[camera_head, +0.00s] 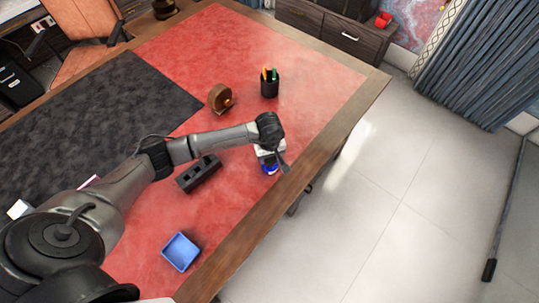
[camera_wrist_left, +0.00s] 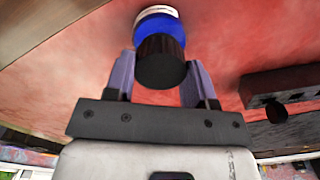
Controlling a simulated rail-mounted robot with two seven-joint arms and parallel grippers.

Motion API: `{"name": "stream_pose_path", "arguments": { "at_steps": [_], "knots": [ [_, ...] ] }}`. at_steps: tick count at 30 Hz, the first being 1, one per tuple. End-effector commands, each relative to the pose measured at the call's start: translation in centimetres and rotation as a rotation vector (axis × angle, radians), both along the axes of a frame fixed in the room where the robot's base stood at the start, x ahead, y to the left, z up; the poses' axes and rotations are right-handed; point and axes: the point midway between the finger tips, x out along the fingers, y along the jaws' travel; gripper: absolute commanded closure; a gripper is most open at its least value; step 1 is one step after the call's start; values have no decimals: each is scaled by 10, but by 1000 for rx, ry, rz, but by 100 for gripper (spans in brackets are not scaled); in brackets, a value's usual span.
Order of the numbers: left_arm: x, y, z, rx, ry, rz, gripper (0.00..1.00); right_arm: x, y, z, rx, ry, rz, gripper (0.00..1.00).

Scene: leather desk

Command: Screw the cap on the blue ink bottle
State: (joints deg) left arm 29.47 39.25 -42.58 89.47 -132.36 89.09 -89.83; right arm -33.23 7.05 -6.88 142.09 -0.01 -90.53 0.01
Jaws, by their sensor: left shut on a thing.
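The blue ink bottle (camera_head: 271,169) stands on the red leather desk near its right wooden edge, partly hidden by my left gripper (camera_head: 269,160). In the left wrist view the bottle (camera_wrist_left: 157,24) shows blue with a white band. The dark cap (camera_wrist_left: 160,68) is at the bottle's mouth, in line with it. My left gripper (camera_wrist_left: 158,75) is shut on the cap, with one finger on each side. Whether the cap's thread is engaged cannot be seen. My right gripper is in neither view.
A black block with slots (camera_head: 198,174) lies left of the bottle. A blue tray (camera_head: 181,252) is at the front. A dark mat (camera_head: 95,115) covers the left side.

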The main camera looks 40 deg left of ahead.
Motion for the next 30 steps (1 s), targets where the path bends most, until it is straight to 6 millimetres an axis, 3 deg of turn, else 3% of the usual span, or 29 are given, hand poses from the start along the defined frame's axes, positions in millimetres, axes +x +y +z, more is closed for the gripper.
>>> {"name": "stream_pose_path", "arguments": {
  "at_steps": [24,25,30],
  "knots": [
    [0,0,-2,0,0,0,72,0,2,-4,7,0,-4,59],
    [0,0,-2,0,0,0,49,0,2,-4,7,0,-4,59],
    [0,0,-2,0,0,0,33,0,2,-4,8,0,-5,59]
  ]
}}
